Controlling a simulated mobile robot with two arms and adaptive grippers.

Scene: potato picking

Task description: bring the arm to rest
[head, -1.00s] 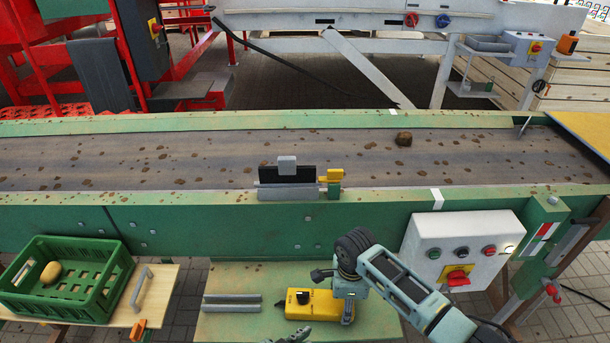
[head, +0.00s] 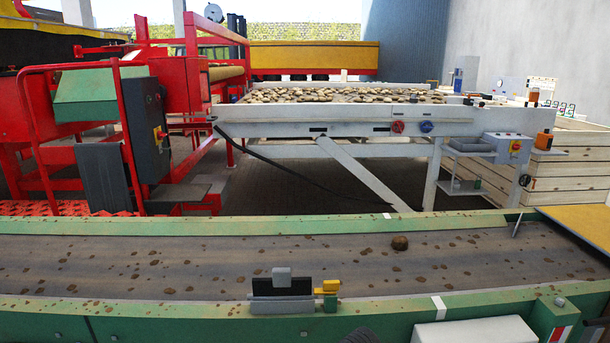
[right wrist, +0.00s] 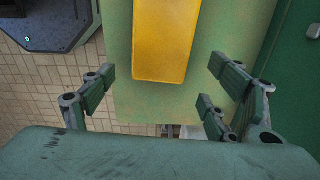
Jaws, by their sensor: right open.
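My right gripper (right wrist: 163,70) is open in the right wrist view, its fingers spread wide with nothing between them. Beyond the fingers lies a yellow box (right wrist: 165,40) on a pale green board (right wrist: 150,108); the fingers look apart from it. In the head view only a dark rounded piece of my right arm shows at the bottom edge, and the gripper is out of that picture. My left gripper is in neither view.
The green-framed conveyor (head: 200,325) crosses the head view, with a brown lump (head: 399,243) on its dirty belt. A small black and grey device (head: 282,293) stands on its near edge. A white control box (head: 475,332) is cut off at the bottom right.

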